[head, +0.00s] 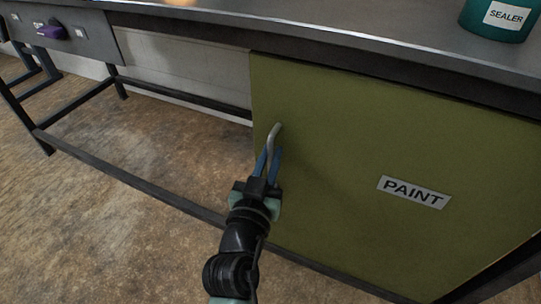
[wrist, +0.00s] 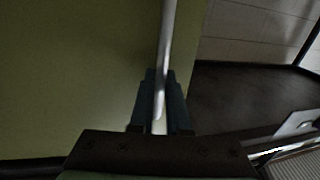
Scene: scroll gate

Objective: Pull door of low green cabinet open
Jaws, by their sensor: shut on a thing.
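The low green cabinet (head: 335,190) sits under the workbench, its door front facing me with a PAINT label (head: 413,192). The door looks closed or nearly so; I cannot tell whether there is a small gap. A grey metal bar handle (head: 274,132) stands near the door's left edge. My gripper (head: 268,160) has its blue fingers shut around the lower part of the handle. In the wrist view the handle (wrist: 166,50) runs down between the fingertips (wrist: 160,92), with the green door (wrist: 75,75) behind it on the left.
The workbench top (head: 330,38) overhangs the cabinet, with a green SEALER can (head: 497,18) on it at the right. A dark lower rail (head: 150,185) runs left from the cabinet. The brown floor (head: 110,230) in front is clear.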

